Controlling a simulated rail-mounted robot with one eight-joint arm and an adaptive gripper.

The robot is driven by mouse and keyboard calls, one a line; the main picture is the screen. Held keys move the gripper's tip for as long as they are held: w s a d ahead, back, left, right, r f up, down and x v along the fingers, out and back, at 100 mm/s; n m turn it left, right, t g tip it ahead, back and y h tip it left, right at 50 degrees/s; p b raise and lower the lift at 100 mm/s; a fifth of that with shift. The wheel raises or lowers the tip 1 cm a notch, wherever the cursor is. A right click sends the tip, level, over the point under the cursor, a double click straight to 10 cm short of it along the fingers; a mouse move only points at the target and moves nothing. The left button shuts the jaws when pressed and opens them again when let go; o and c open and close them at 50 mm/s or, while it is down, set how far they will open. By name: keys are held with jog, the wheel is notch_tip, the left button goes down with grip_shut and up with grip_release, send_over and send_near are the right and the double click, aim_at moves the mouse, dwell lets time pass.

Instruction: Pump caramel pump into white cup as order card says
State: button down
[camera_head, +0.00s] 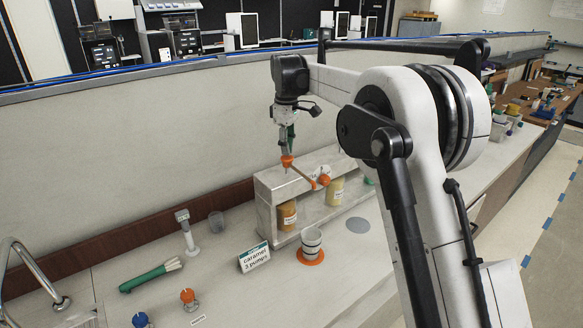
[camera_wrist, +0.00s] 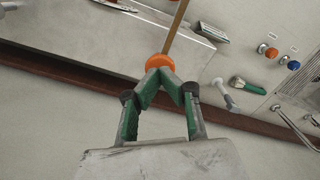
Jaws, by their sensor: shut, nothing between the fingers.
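The order card (camera_head: 254,258) reads "caramel 3 pumps". The white cup (camera_head: 312,238) has grey bands and stands upright on an orange disc (camera_head: 311,259) in front of the shelf. An amber-orange bottle (camera_head: 287,216) stands in the shelf; its label is too small to read. My gripper (camera_head: 287,152) is above the shelf's left end, shut, fingers pointing down. Its tips meet at an orange pump head (camera_wrist: 159,62) with a brown rod reaching out from it. The tips appear to touch the head, with nothing gripped. How far the head is pressed cannot be seen.
The pale shelf (camera_head: 265,205) also holds a yellow bottle (camera_head: 336,192). Another orange knob (camera_head: 325,180) shows near the rod's end. A grey disc (camera_head: 357,225) lies right of the cup. A green-handled brush (camera_head: 150,276), orange knob (camera_head: 188,296) and blue knob (camera_head: 140,319) are at left.

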jog(key=shift+f+b, duration=0.75)
jog(key=shift+f, duration=0.55)
jog(key=shift+r, duration=0.2)
jog(key=shift+r+p, duration=1.65)
jog(key=shift+r, duration=1.15)
jog(key=shift+r+p, duration=1.7)
jog(key=shift+r, duration=1.3)
